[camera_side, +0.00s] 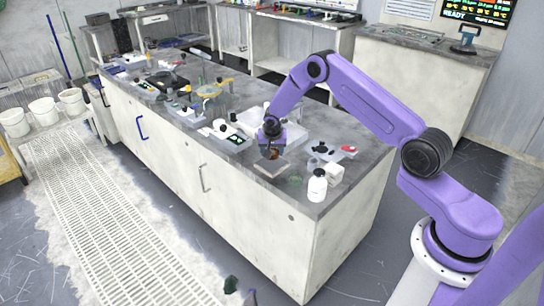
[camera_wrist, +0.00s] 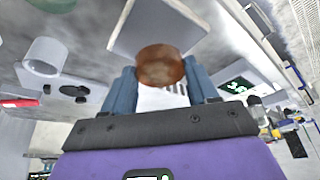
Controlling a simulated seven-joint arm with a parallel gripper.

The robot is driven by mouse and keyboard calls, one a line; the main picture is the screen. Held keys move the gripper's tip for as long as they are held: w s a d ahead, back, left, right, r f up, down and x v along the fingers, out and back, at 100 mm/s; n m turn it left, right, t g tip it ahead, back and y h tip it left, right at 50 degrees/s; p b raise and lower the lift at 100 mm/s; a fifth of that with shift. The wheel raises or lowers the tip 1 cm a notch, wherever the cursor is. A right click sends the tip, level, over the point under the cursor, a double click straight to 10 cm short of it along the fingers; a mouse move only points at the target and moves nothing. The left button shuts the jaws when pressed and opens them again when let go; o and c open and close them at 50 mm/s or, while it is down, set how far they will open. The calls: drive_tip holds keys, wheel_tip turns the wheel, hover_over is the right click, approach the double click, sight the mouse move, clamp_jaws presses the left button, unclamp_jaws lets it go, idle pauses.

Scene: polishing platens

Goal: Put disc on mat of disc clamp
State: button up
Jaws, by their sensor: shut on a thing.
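A brown, copper-coloured disc (camera_wrist: 161,66) sits between the two blue fingers of my gripper (camera_wrist: 160,74) in the wrist view. My gripper is shut on it. In the side view my gripper (camera_side: 272,146) hangs above the front part of the bench, and the disc is a small brown spot at its tip. A flat grey square plate (camera_wrist: 128,35) lies beyond the disc in the wrist view, partly covered by it. The plate also shows under my gripper in the side view (camera_side: 269,170). I cannot tell whether this plate is the clamp's mat. The disc looks apart from the plate.
A white bottle with a black cap (camera_side: 317,187) and a white block (camera_side: 334,174) stand right of the plate. Small black parts (camera_side: 320,149) and a red part (camera_side: 348,149) lie behind. A dark green-lit panel (camera_side: 236,139) is left. The bench's front edge is close.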

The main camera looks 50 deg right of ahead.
drive_tip(key=shift+f, duration=1.3)
drive_tip(key=shift+f, duration=0.2)
drive_tip(key=o, duration=1.1)
